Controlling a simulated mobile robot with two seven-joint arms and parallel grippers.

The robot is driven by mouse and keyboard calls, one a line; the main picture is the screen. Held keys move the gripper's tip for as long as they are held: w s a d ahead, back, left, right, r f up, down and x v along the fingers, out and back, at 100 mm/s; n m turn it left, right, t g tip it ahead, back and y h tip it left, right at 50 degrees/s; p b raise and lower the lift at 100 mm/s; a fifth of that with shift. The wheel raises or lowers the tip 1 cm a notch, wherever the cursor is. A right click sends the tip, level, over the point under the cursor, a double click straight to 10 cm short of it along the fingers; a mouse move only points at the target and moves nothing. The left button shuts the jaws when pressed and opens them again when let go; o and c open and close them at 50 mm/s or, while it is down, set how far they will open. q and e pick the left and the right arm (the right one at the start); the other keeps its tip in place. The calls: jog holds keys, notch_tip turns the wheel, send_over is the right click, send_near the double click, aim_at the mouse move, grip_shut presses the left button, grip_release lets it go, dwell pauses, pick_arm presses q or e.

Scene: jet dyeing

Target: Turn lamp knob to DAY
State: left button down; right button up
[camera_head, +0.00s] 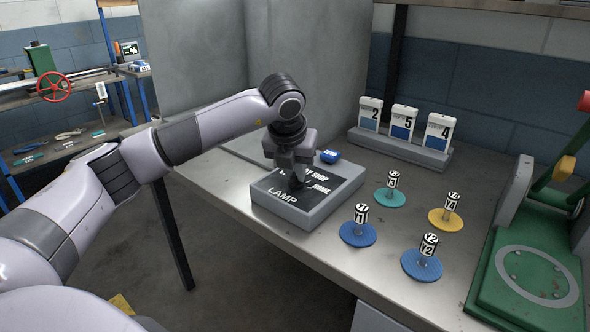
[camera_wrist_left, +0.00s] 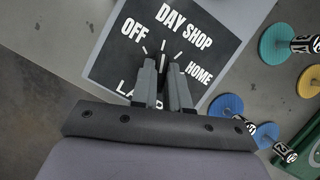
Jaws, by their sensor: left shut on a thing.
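The lamp box (camera_head: 325,207) is a grey box with a black top plate, lying on the metal bench. In the left wrist view its plate (camera_wrist_left: 215,42) reads OFF, DAY, SHOP and HOME around the dial, with white tick marks. My left gripper (camera_head: 296,183) points down over the middle of the plate. In the left wrist view the fingers of my left gripper (camera_wrist_left: 167,75) are shut on the lamp knob at the dial's centre. My right gripper is not in view.
A small blue object (camera_head: 330,156) lies behind the box. Several labelled pegs on coloured discs, such as the teal one (camera_head: 389,198), stand to the right. A rack (camera_head: 400,148) with numbered cards is behind them. A green machine (camera_head: 530,275) stands at the right.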

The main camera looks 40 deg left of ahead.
pick_arm(q)
jog(key=shift+r, duration=0.1)
jog(key=c, duration=1.1)
grip_release()
jog(key=v, duration=0.7)
jog(key=shift+b, duration=0.3)
jog(key=shift+s, duration=0.1)
